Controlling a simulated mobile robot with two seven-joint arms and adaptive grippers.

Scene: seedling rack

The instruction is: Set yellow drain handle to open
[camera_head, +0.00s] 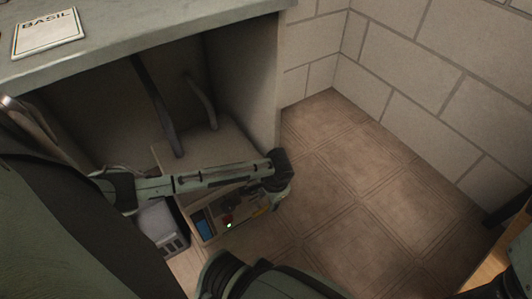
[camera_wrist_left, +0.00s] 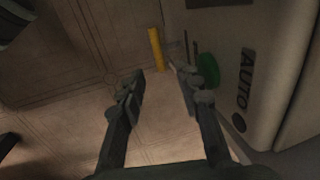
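The yellow drain handle (camera_wrist_left: 156,49) is a short straight bar at the side of the pale control box (camera_wrist_left: 270,80). In the left wrist view it lies beyond my fingertips, in line with the gap between them. In the head view only a small yellow piece of it (camera_head: 260,211) shows below my gripper. My left gripper (camera_head: 274,200) points down beside the box's right end. Its two fingers are spread in the left wrist view (camera_wrist_left: 160,92), with nothing between them; no contact with the handle is visible. My right gripper is not in view.
A BASIL card (camera_head: 48,34) lies on top. The tiled floor (camera_head: 350,190) to the right is clear.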

